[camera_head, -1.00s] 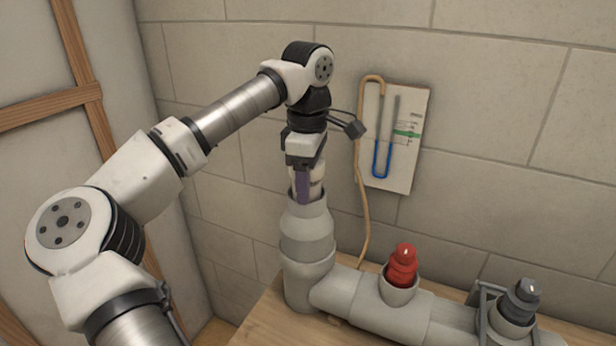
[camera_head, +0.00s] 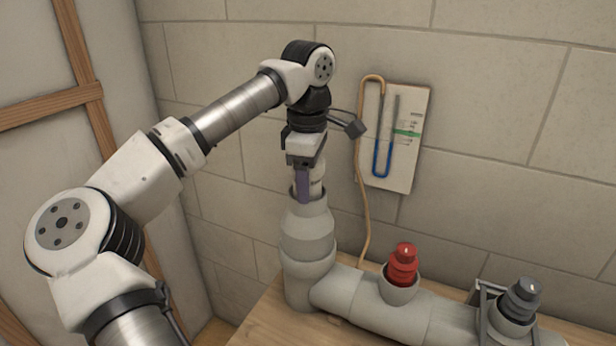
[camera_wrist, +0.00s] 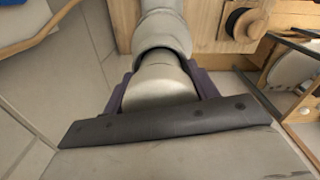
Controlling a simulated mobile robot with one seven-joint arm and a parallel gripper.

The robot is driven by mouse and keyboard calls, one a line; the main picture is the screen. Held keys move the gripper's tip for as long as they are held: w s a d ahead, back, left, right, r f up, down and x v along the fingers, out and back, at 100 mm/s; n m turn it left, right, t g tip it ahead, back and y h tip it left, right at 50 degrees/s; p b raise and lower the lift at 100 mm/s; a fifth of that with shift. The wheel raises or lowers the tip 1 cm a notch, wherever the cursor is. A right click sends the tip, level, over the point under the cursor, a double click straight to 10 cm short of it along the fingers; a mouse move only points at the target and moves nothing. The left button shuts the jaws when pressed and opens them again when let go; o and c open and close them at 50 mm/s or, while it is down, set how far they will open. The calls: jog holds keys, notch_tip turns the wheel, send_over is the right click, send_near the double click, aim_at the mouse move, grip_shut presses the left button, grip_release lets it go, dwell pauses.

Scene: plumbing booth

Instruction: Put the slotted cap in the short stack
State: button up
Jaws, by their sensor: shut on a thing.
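My gripper (camera_head: 308,188) points down over the tall grey pipe stack (camera_head: 307,240) at the left end of the pipe run. Its purple fingers are shut on a pale cylindrical cap (camera_head: 318,180), right at the stack's open top. In the wrist view the cap (camera_wrist: 160,84) sits between both fingers, with a grey pipe rim (camera_wrist: 163,53) just beyond it. No slot is visible on the cap, and its lower end is hidden. I cannot tell how far it sits inside the stack.
A red plug (camera_head: 403,262) sits in the middle pipe opening, and a dark grey plug (camera_head: 522,297) in the right one, beside a grey bracket. A gauge board (camera_head: 405,150) with a tan hose (camera_head: 361,205) hangs on the block wall behind.

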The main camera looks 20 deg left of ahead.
jog(key=shift+s+f+g, duration=0.25)
jog(key=shift+f+g, duration=0.05)
jog(key=shift+f, duration=0.65)
jog(key=o, duration=1)
jog(key=shift+o, duration=0.6)
notch_tip(320, 180, up, 16)
jog(key=shift+f, duration=0.15)
